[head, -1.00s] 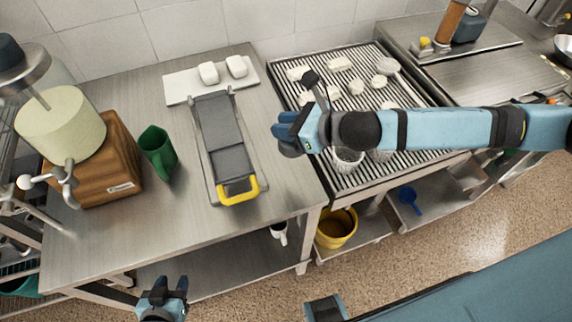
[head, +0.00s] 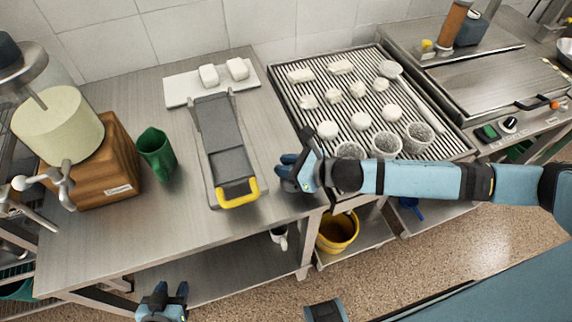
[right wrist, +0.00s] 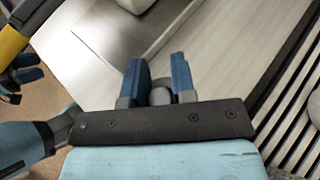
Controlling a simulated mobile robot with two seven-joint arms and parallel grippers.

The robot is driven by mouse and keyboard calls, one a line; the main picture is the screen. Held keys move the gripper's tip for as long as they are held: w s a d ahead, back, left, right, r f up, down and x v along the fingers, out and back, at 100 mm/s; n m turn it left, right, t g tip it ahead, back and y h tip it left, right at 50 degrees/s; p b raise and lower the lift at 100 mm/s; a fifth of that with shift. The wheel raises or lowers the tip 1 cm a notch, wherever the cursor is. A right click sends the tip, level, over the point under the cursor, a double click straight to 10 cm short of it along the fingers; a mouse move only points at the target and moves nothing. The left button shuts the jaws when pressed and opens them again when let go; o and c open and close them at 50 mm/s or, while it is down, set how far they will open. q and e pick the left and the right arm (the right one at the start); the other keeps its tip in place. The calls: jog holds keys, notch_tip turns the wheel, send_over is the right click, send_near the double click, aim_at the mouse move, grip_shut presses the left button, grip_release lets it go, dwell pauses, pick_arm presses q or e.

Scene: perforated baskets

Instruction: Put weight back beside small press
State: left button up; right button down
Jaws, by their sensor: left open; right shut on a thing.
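My right gripper (head: 292,172) is over the front right corner of the steel table, right of the yellow handle. In the right wrist view its blue fingers (right wrist: 159,80) are shut on a small dark grey rounded piece, apparently the weight (right wrist: 161,96); the fingers hide it in the head view. What looks like the press (head: 92,160), a wooden body with a metal crank and a pale cylinder on top, stands at the table's left end. My left gripper (head: 163,296) is open and empty, low in front of the table.
A long grey tray device with a yellow handle (head: 238,192) lies mid-table. A green jug (head: 156,153) stands between it and the wooden body. A white board (head: 182,88) with two white blocks lies behind. A slatted rack (head: 350,94) with several white pieces and cups is at right.

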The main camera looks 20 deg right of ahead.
dwell(0.3)
jog(key=c, duration=0.9)
grip_release()
jog(key=shift+c, duration=0.2)
jog(key=shift+s+d+r, duration=0.1)
jog(key=shift+r, duration=0.05)
jog(key=b+v, duration=0.1)
jog(key=v, duration=1)
jog(key=shift+s+d+r, duration=0.2)
jog(key=shift+s, duration=0.05)
jog(key=shift+a, duration=0.1)
